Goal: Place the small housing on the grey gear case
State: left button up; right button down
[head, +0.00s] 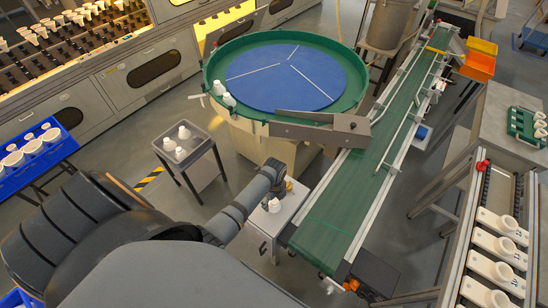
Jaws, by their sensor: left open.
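No small housing and no grey gear case can be made out with certainty. My left arm comes in from the lower left, and its gripper (284,188) is over a small pale table (262,226) beside the conveyor. The gripper is open, small and partly hidden by its own wrist. A white bulb-shaped piece (274,205) stands on this table just below the gripper; whether they touch cannot be told. My right gripper is not in view.
A green-rimmed round feeder (214,55) with a blue disc stands behind the gripper. A green conveyor (345,190) runs on the right. A grey tray (194,152) holds white pieces. White fixtures (494,270) line the right rack. Bare floor lies left of the pale table.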

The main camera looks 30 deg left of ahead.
pick_arm(q)
notch_tip(320, 180, up, 12)
jog(key=shift+b, duration=0.45)
jog(key=shift+a, duration=0.1)
